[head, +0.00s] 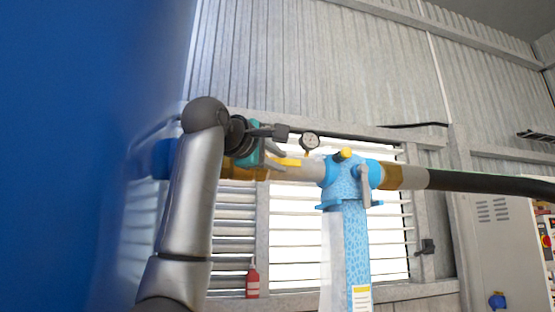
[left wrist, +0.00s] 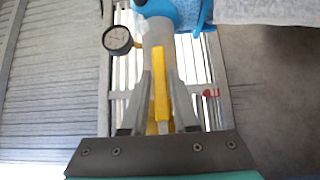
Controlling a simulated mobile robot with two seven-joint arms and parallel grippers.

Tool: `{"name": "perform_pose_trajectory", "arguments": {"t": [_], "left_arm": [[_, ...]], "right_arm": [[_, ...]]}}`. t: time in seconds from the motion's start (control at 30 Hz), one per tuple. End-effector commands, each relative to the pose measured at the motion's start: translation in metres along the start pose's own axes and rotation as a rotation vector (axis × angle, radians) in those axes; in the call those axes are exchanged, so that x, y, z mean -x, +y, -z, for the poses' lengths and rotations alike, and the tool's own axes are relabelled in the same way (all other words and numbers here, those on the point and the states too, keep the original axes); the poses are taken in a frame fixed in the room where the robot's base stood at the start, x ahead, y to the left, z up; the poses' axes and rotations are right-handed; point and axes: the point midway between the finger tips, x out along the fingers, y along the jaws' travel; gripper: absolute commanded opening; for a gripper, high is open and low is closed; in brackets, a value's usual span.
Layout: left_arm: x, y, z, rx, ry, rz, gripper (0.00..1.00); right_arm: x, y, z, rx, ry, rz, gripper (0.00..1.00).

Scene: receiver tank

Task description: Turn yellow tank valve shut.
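The yellow tank valve's lever handle (head: 287,161) sticks out along the pale pipe, right at my left gripper. In the left wrist view the yellow handle (left wrist: 161,85) runs lengthwise between the two grey fingers. My left gripper (head: 277,160) has one finger on each side of the handle; its fingers (left wrist: 160,92) look parted, with narrow gaps beside the handle. Contact is hard to judge. The valve body is mostly hidden behind the gripper. My right gripper is not in view.
A pressure gauge (head: 309,141) stands on the pipe close by. A blue filter housing (head: 345,185) with its own lever is to the right, then a black hose (head: 490,184). A large blue tank (head: 80,150) fills the left side.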

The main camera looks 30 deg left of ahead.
Motion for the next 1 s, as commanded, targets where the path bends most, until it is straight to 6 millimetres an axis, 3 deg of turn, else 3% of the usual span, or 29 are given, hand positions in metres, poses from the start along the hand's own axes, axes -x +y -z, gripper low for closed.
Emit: {"name": "perform_pose_trajectory", "arguments": {"t": [0.23, 1.0], "left_arm": [[0.0002, 0.0002, -0.0001, 0.000, 0.000, 0.000, 0.00], [0.0002, 0.0001, -0.0003, 0.000, -0.001, 0.000, 0.00]], "right_arm": [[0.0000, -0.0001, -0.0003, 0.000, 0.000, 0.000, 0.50], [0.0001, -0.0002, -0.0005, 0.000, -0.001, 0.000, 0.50]]}}
